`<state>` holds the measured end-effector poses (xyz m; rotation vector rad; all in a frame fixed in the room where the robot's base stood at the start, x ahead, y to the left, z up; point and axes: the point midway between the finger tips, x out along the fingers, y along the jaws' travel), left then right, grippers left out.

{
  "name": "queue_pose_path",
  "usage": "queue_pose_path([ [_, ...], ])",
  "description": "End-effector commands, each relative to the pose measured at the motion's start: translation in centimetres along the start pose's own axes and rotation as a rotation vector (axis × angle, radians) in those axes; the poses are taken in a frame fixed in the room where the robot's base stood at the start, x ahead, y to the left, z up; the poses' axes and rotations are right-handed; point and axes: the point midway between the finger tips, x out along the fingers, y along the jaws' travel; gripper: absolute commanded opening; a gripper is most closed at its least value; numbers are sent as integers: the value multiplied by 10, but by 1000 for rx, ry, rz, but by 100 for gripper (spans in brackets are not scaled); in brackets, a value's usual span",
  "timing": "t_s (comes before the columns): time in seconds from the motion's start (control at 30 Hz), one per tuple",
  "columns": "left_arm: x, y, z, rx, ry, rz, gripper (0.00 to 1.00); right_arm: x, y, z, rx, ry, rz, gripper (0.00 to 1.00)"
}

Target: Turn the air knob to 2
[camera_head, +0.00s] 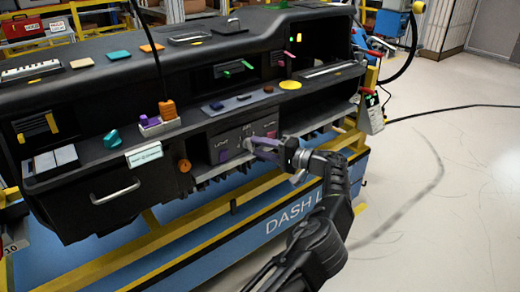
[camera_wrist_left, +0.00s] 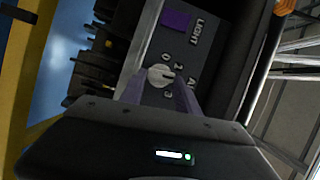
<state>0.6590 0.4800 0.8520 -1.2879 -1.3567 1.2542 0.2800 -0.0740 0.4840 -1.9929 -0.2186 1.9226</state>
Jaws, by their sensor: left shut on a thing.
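The air knob (camera_wrist_left: 160,75) is a small round pale knob on a dark panel (camera_wrist_left: 188,52). In the left wrist view it sits between the two purple-grey fingers of my left gripper (camera_wrist_left: 159,82), which is shut on it. A dark mark shows on the knob's right side.
An orange knob (camera_head: 184,165) and a drawer handle (camera_head: 115,192) are further left. Several coloured parts lie on the dashboard (camera_head: 195,60). The floor (camera_head: 450,200) on the right is mostly clear, with a cable.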

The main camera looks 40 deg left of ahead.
Motion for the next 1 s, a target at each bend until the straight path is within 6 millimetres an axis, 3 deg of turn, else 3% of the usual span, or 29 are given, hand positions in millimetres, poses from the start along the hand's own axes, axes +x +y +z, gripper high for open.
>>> queue_pose_path([
  [0.37,0,1,0,5,1,-1,0,0,0,0,0,0,0,49],
  [0.4,0,1,0,5,1,-1,41,0,0,0,0,0,0,49],
  [0.63,0,0,0,4,1,-1,59,0,0,0,0,0,0,49],
  [1.0,-5,1,0,4,1,-1,60,1,0,0,0,0,0,49],
])
